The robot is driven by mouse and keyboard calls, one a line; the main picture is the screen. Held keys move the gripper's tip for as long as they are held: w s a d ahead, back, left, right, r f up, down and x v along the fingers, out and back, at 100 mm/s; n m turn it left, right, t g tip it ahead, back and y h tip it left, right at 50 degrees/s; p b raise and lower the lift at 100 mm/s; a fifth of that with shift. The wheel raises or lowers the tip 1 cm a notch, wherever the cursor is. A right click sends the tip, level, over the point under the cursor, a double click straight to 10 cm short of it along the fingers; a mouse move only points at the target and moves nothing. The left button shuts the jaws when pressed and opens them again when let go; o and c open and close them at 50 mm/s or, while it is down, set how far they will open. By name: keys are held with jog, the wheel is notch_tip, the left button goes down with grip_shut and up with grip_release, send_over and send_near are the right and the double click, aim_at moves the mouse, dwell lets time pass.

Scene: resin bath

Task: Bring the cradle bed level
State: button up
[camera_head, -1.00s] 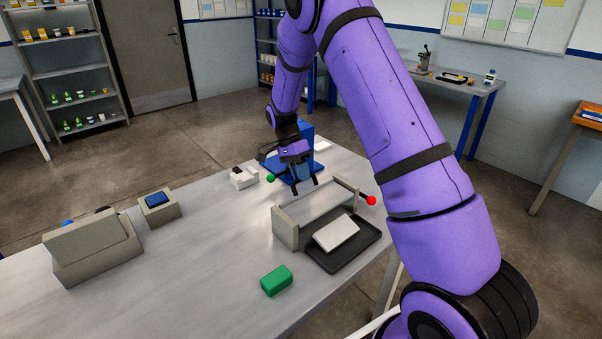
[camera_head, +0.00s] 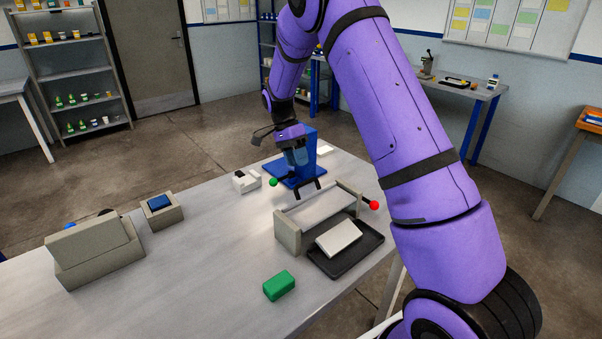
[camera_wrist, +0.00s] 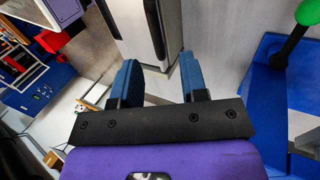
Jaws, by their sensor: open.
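The cradle (camera_head: 287,236) is a grey frame with two end walls on the table. Its pale bed (camera_head: 318,208) lies between the walls; how far it tilts is hard to tell. A rod with a red ball (camera_head: 373,205) sticks out at its right end. My gripper (camera_head: 308,189) points down at the bed's far edge, open, with nothing seen held. In the wrist view its two blue fingers (camera_wrist: 158,62) are apart, with a pale grey piece with a dark slot (camera_wrist: 145,35) beyond them. I cannot tell whether they touch it.
A blue stand (camera_head: 306,150) with a green ball (camera_head: 272,182) is just behind my gripper. A white block (camera_head: 338,238) lies on a black tray (camera_head: 372,245) before the cradle. The table middle (camera_head: 215,240) is clear.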

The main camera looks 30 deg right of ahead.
jog(key=v, duration=0.5)
dwell(0.4)
jog(key=s+a+r+n+t+y, duration=0.1)
jog(key=s+r+n+t, duration=0.25)
jog(key=s+r, duration=0.5)
jog(key=s+a+r+n+t, duration=0.2)
jog(key=s+r+n, duration=0.2)
jog(key=s+r, duration=0.5)
jog(key=s+a+r+n+t, duration=0.2)
jog(key=s+n+t, duration=0.3)
jog(key=s, duration=1.6)
jog(key=n, duration=0.3)
jog(key=shift+a, duration=0.2)
